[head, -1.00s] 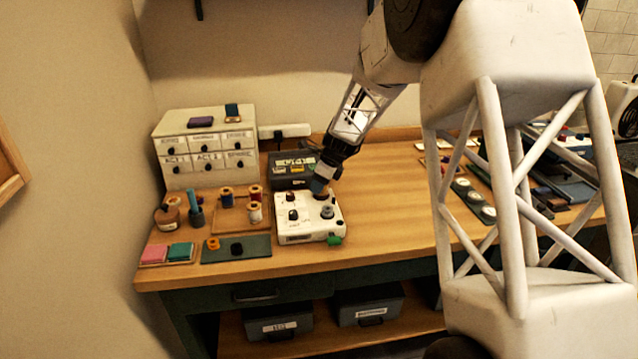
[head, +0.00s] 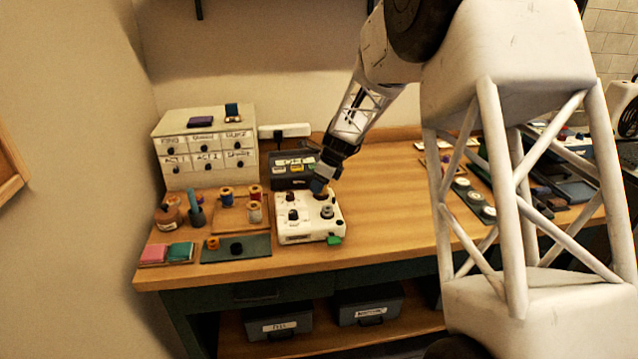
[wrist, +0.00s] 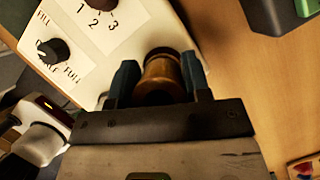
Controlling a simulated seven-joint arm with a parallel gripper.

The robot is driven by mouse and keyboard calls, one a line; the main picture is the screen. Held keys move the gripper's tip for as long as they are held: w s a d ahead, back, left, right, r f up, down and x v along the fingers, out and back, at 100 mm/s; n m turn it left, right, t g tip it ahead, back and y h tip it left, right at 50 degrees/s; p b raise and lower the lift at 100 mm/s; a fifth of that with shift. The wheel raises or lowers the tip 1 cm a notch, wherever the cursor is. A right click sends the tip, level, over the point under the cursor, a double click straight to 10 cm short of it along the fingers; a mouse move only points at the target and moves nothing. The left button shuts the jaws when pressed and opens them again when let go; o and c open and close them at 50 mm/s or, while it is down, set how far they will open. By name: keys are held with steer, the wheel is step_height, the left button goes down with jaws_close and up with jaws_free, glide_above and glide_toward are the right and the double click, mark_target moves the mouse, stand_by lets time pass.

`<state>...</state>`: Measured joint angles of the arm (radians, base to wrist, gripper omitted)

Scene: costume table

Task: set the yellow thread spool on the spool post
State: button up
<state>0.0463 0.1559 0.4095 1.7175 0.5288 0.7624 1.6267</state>
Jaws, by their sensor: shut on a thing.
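My gripper (head: 319,190) is over the back right part of a white machine (head: 295,235). In the wrist view, its two blue-grey fingers (wrist: 160,85) are shut on a golden-yellow spool with a darker brown rim, the yellow thread spool (wrist: 163,72). The spool also shows as a small brownish shape under the fingers in the head view (head: 321,196). It is at the edge of the machine's top in the wrist view. I cannot make out the spool post; the spool and fingers may hide it. I cannot tell whether the spool touches the machine.
The machine has dark knobs (head: 292,215) and a grey round piece (head: 327,212) close in front of my gripper. A wooden board (head: 232,220) with several spools is to the left. A green mat (head: 225,254) holds an orange spool (head: 213,243). The table right of the machine is clear.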

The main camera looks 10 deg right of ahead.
steer(key=shift+f, duration=0.55)
stand_by(0.4)
steer(key=o, duration=0.7)
steer(key=shift+c, duration=0.2)
steer(key=v, duration=1.1)
stand_by(0.6)
stand_by(0.6)
